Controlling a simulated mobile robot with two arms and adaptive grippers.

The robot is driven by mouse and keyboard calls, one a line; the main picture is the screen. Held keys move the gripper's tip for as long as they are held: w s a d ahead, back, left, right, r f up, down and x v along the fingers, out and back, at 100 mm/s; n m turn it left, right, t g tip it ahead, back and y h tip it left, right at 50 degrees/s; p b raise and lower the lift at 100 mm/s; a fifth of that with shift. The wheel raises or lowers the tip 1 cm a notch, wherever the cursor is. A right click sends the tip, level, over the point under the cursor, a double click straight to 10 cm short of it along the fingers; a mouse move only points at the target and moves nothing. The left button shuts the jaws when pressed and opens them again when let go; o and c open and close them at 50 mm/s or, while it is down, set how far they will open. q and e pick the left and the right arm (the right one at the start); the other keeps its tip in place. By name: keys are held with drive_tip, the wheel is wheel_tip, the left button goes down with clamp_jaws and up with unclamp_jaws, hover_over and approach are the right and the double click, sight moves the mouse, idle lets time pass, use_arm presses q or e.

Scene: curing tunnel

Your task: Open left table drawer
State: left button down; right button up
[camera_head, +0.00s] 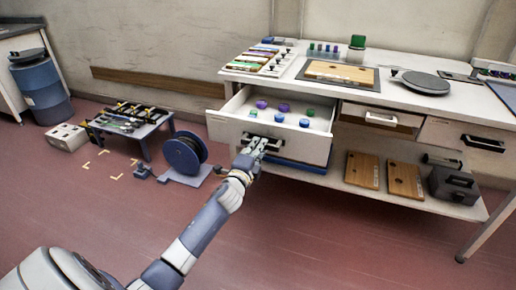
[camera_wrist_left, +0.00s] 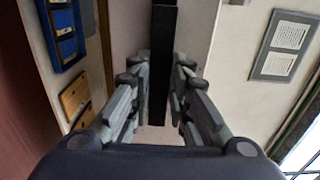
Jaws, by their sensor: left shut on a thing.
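The left table drawer (camera_head: 240,125) is pulled out of the white table (camera_head: 400,105). Several purple, green and blue small items lie inside it. Its dark bar handle (camera_head: 272,145) is on the drawer front, and it also shows in the left wrist view (camera_wrist_left: 162,50). My left gripper (camera_head: 257,145) is at the handle, with its fingers (camera_wrist_left: 158,95) on both sides of the bar, shut on it. Part of the handle is hidden behind the gripper. My right gripper is not in either view.
A middle drawer (camera_head: 380,118) and a right drawer (camera_head: 470,138) are beside it. The lower shelf (camera_head: 410,200) holds wooden boards (camera_head: 362,170) and a dark box (camera_head: 454,185). A blue reel (camera_head: 184,153) and a low tool stand (camera_head: 132,122) are on the floor to the left. The red floor in front is clear.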

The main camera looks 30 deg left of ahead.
use_arm(q)
drive_tip(key=c, duration=1.5)
unclamp_jaws()
drive_tip(key=v, duration=1.2)
